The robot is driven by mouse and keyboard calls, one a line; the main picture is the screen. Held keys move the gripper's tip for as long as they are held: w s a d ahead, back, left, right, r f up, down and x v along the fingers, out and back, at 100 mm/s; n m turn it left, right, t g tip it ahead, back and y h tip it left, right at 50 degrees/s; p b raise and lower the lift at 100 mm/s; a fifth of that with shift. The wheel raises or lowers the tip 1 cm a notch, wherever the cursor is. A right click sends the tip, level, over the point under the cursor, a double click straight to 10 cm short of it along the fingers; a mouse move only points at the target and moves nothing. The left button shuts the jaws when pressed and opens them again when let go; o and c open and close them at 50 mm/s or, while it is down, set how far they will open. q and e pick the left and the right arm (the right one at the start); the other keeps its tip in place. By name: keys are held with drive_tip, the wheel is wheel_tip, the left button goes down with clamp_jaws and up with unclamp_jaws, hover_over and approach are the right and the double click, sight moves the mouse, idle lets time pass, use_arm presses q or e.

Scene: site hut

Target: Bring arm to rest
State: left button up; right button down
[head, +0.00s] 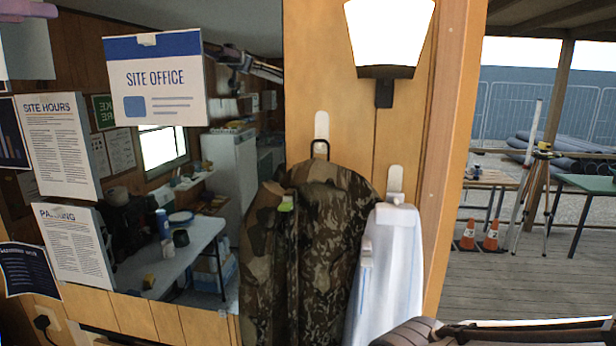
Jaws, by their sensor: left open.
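The rest of my left arm is out of view. My right gripper does not show.
A camouflage jacket (325,215) and a pale garment (385,270) hang on wall hooks below a lit lamp (390,35). A mirror left of them carries a site office sign (160,108). A dark object (415,334) fills the bottom right. Cones (490,235) stand outside.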

use_arm(q)
drive_tip(key=w+d+f+n+t+y+b, duration=0.1)
drive_tip(key=w+d+f+n+y+b, duration=0.2)
drive_tip(key=w+f, duration=0.45)
drive_tip(key=w+d+f+n+t+y+b, duration=0.1)
drive_tip(key=w+d+f+n+b, duration=0.1)
drive_tip(key=w+d+f, duration=0.4)
drive_tip(key=w+d+f+m+g+h+b, duration=0.1)
drive_tip(key=w+d+f+g, duration=0.3)
drive_tip(key=f, duration=0.7)
drive_tip(key=s+d+f+g+b, duration=0.15)
drive_tip(key=d+f, duration=0.45)
drive_tip(key=f, duration=0.6)
drive_tip(key=s+d+f+m+g+h+b, duration=0.1)
drive_tip(key=s+d+f+m+g, duration=0.1)
drive_tip(key=s+d+f+g, duration=0.5)
drive_tip(key=s+d+f+m+g+h+b, duration=0.15)
drive_tip(key=s+d+f, duration=0.3)
drive_tip(key=f, duration=0.65)
drive_tip(key=s+d+f+m+g+b, duration=0.1)
drive_tip(key=s+d+f+m+g, duration=0.1)
drive_tip(key=s+f, duration=0.3)
drive_tip(key=s+d+f+m+g, duration=0.1)
drive_tip(key=s+f+m+g, duration=0.3)
drive_tip(key=s, duration=1)
wheel_tip(320, 180, down, 2)
drive_tip(key=shift+d+f+g+b, duration=0.15)
drive_tip(key=shift+d+g+b, duration=0.25)
